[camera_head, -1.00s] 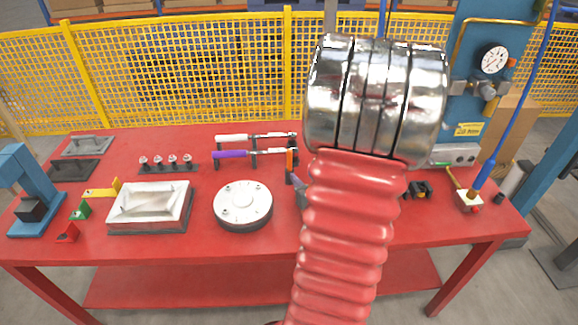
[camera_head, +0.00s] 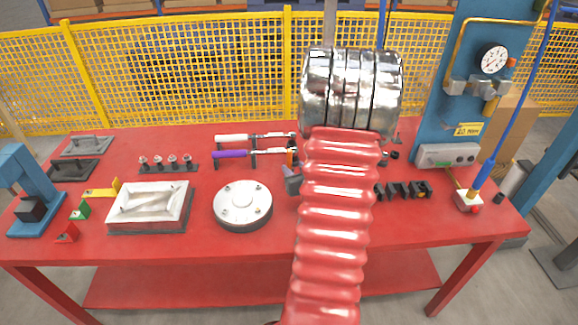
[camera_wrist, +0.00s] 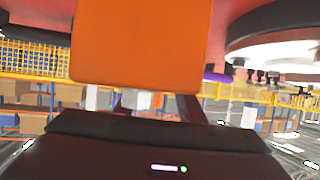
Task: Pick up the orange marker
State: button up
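An orange block-like surface (camera_wrist: 140,45), which I take for the orange marker, fills the upper middle of the wrist view, very close. In the head view, a small orange piece (camera_head: 291,157) shows just left of my arm, by the handled tools; the rest is hidden. My gripper (camera_wrist: 152,104) shows in the wrist view as two dark fingers rising from its dark body to the lower edge of the orange surface. The orange covers the fingertips, so I cannot tell whether they are closed on it. My arm hides much of this area in the head view.
The red table (camera_head: 250,250) holds a white-handled tool (camera_head: 232,138), a purple-handled tool (camera_head: 230,154), a round white flange (camera_head: 242,203), a metal tray (camera_head: 150,205) and a black slotted holder (camera_head: 400,190). A blue gauge panel (camera_head: 455,110) stands at right. The front strip is clear.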

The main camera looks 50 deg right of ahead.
aim_at(290, 165)
jog(key=shift+x, duration=2.6)
jog(key=shift+w+r, duration=0.1)
grip_shut()
